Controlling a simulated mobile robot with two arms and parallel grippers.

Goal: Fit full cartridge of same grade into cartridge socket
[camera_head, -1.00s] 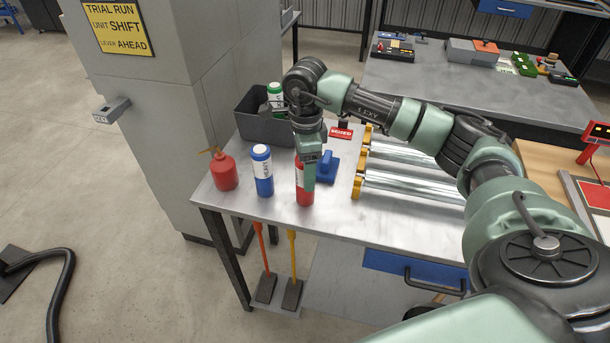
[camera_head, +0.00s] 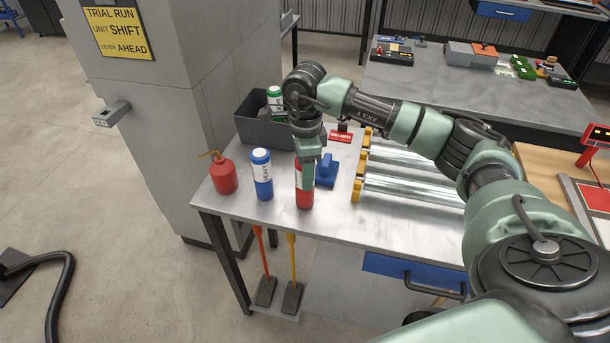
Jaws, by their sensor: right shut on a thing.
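A red cartridge (camera_head: 304,195) with a white label stands on the metal bench, and my right gripper (camera_head: 306,172) comes down from above and is shut on its upper part. A green cartridge (camera_head: 275,96) with a white label stands in the dark grey bin (camera_head: 258,128) at the back of the bench, partly hidden by my arm. A small grey socket-like bracket (camera_head: 112,113) sticks out from the cabinet at the left. My left gripper is not in view.
A red oil can (camera_head: 223,175) stands at the bench's left end. A blue tool (camera_head: 326,170) and metal rollers with yellow ends (camera_head: 410,187) lie right of the red cartridge. The tall grey cabinet (camera_head: 150,160) stands left. A black hose (camera_head: 62,290) lies on the floor.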

